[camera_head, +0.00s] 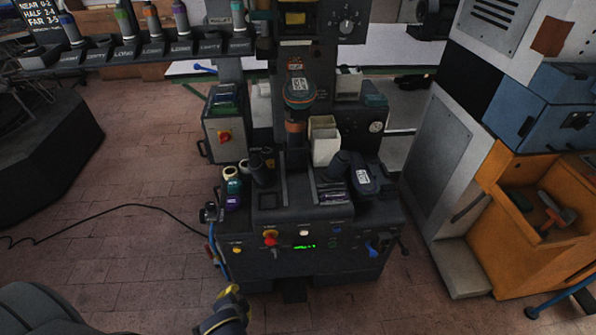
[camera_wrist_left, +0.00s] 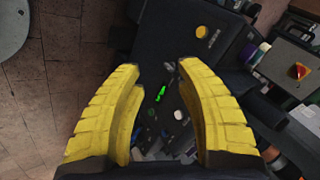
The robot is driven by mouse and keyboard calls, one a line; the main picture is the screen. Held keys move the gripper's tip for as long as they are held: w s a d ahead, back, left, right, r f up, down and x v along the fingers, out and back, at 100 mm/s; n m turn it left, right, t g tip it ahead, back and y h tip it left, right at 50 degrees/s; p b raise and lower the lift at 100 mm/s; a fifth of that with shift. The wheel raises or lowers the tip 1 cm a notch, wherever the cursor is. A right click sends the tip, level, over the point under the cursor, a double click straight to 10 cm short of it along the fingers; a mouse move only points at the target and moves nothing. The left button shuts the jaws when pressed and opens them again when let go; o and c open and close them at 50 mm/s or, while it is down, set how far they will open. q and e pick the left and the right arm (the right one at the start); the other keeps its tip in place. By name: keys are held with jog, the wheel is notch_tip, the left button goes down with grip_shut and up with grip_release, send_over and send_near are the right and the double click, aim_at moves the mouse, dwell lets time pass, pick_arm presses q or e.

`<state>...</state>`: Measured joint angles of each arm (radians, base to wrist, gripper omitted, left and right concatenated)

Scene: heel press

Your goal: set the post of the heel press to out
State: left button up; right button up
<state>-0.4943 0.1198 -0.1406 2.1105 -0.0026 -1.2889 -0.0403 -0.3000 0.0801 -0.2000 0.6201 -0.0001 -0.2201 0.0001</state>
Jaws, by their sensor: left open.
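The heel press (camera_head: 290,240) is a dark machine in the middle of the head view. Its front panel has a red knob on yellow, a yellow button, a white button, a green lit display (camera_head: 304,246) and a blue lever (camera_head: 371,249). An upright column with an orange-banded round head (camera_head: 298,92) rises at its centre; I cannot tell for sure which part is the post or how it is set. My left gripper (camera_head: 232,291) is in front of the press's lower left, apart from it. In the left wrist view its yellow fingers (camera_wrist_left: 160,72) are open and empty, with the panel beyond. My right gripper is not seen.
A rack of labelled tools (camera_head: 150,48) stands at the upper left. A grey box with a red switch (camera_head: 224,136) is left of the column. An orange bin (camera_head: 548,225) and blue case (camera_head: 545,110) stand at right. A black cable (camera_head: 130,206) crosses the open brick floor at left.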

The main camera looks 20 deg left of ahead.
pick_arm(q)
jog(key=w+r+m+t, duration=0.2)
jog(key=w+r, duration=0.6)
jog(key=r, duration=0.1)
jog(key=m+t+h, duration=0.3)
jog(key=m+t, duration=0.4)
send_near(298, 150)
jog(key=w, duration=0.3)
jog(key=w+f, duration=0.1)
jog(key=w, duration=0.3)
jog(key=w+f, duration=0.1)
jog(key=w, duration=0.2)
jog(key=shift+w+a+f, duration=0.15)
jog(key=shift+c, duration=0.5)
grip_shut()
